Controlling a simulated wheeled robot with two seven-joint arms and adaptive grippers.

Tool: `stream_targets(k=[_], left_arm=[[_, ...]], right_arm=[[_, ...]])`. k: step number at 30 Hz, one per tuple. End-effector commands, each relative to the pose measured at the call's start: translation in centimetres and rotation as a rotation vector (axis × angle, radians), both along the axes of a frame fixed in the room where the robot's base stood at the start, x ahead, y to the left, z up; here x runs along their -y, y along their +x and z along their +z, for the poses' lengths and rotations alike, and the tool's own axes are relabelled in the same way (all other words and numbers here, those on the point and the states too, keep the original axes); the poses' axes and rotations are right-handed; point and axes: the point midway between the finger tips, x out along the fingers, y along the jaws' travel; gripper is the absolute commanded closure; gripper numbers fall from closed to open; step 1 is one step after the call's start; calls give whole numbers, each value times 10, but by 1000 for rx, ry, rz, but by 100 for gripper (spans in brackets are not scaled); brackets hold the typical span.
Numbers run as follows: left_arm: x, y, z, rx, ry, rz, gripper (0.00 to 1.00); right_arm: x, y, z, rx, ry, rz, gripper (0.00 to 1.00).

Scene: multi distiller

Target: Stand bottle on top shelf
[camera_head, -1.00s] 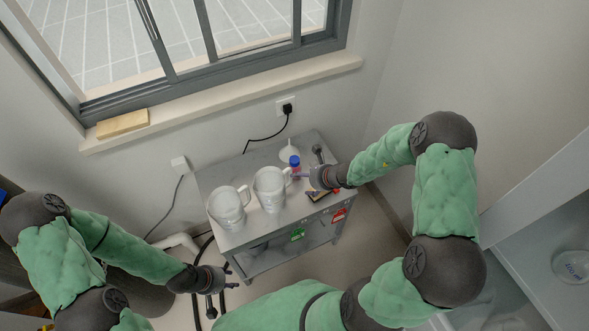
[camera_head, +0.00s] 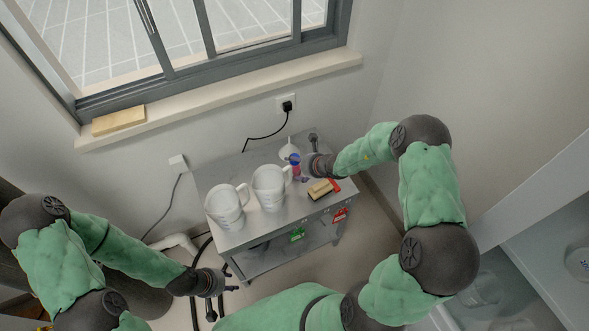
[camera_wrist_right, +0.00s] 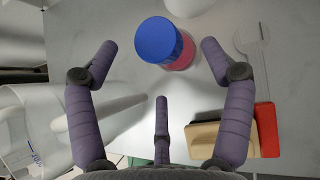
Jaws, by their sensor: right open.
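A small bottle with a blue cap (camera_head: 295,157) and a reddish body stands on the top shelf (camera_head: 243,172) of the grey metal stand, near its back right. In the right wrist view the blue cap (camera_wrist_right: 160,40) lies just beyond and between the fingertips, seen from above; the bottle looks upright. My right gripper (camera_head: 303,165) is open beside the bottle, and its fingers (camera_wrist_right: 153,62) appear apart from it. My left gripper (camera_head: 230,280) hangs empty, with spread fingers, left of the stand and below its top.
Two white jugs (camera_head: 226,206) (camera_head: 269,188) stand left of the bottle. A white funnel (camera_head: 288,150) is behind it. A wooden block (camera_head: 320,189) with a red part lies near the front right edge. A black plug and cable (camera_head: 287,106) are on the wall behind.

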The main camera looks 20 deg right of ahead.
Motion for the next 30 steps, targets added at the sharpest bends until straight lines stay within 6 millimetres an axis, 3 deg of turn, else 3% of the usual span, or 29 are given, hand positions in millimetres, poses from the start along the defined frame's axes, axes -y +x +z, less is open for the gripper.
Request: stream_targets(k=[6, 16, 23, 30], left_arm=[[0, 0, -13, 0, 0, 0, 60], [0, 0, -14, 0, 0, 0, 60], [0, 0, -14, 0, 0, 0, 60], [0, 0, -14, 0, 0, 0, 60]], right_arm=[[-6, 19, -21, -1, 1, 1, 19], [-7, 23, -22, 0, 0, 0, 19], [-7, 23, -22, -1, 0, 0, 84], [-7, 23, -22, 0, 0, 0, 85]])
